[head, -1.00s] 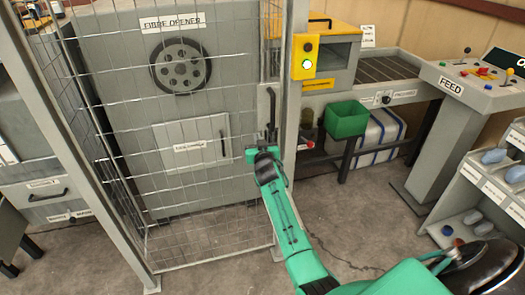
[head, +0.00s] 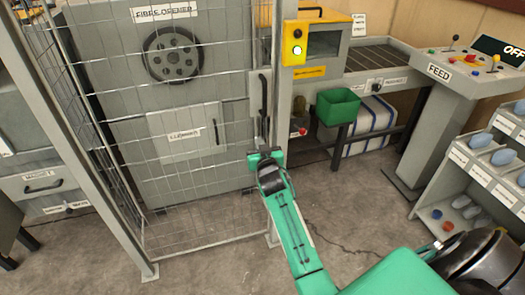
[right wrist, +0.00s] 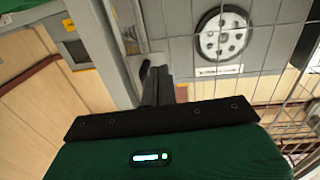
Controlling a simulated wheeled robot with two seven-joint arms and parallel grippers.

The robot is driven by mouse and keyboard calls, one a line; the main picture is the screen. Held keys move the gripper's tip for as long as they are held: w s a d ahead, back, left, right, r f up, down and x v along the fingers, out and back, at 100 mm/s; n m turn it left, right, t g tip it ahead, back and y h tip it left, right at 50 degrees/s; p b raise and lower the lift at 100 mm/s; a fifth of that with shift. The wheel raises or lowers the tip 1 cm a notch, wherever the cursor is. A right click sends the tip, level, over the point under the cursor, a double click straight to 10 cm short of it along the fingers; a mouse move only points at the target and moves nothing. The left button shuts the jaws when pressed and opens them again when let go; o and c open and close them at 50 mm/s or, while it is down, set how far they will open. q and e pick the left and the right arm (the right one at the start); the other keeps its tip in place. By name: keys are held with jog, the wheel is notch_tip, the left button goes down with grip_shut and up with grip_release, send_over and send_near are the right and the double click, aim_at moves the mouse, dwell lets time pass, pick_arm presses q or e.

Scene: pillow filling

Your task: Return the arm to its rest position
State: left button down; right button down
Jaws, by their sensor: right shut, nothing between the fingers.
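My right arm, green with black parts, reaches from the lower right of the head view to the mesh gate (head: 200,190). My right gripper (head: 266,153) is near the gate's post, just below the black vertical door handle (head: 263,100). In the right wrist view the right gripper (right wrist: 158,72) shows its dark fingers together with nothing between them. I cannot tell from the head view whether it touches the gate. My left gripper is not in view.
Behind the mesh stands the grey fibre opener (head: 120,75). A green bin (head: 338,107), the feed console (head: 445,80) and a shelf of blue items (head: 485,165) stand right. The floor (head: 350,215) is clear.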

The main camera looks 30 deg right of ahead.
jog(key=s+a+f+n+g+y, duration=0.1)
jog(key=s+a+f+g+y, duration=0.2)
jog(key=s+f, duration=0.75)
jog(key=s+a+f+n+g, duration=0.2)
jog(key=s+a+f+g, duration=0.15)
jog(key=f, duration=1.45)
jog(key=s+a+f+n+g+y, duration=0.15)
jog(key=s+a+f, duration=0.25)
jog(key=s+f, duration=0.75)
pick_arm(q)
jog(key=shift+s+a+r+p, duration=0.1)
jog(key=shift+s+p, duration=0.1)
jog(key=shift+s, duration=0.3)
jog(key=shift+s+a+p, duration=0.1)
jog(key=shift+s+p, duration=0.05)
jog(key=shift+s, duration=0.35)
pick_arm(e)
jog(key=s+f+g, duration=0.2)
jog(key=s+f, duration=0.5)
jog(key=s, duration=0.5)
jog(key=s+f+n+g, duration=0.1)
jog(key=s+f+g, duration=0.2)
jog(key=s+f, duration=0.4)
jog(key=s+a+f+g+y, duration=0.1)
jog(key=s+f+g, duration=0.2)
jog(key=s+f, duration=0.5)
jog(key=s, duration=0.9)
jog(key=shift+s, duration=0.35)
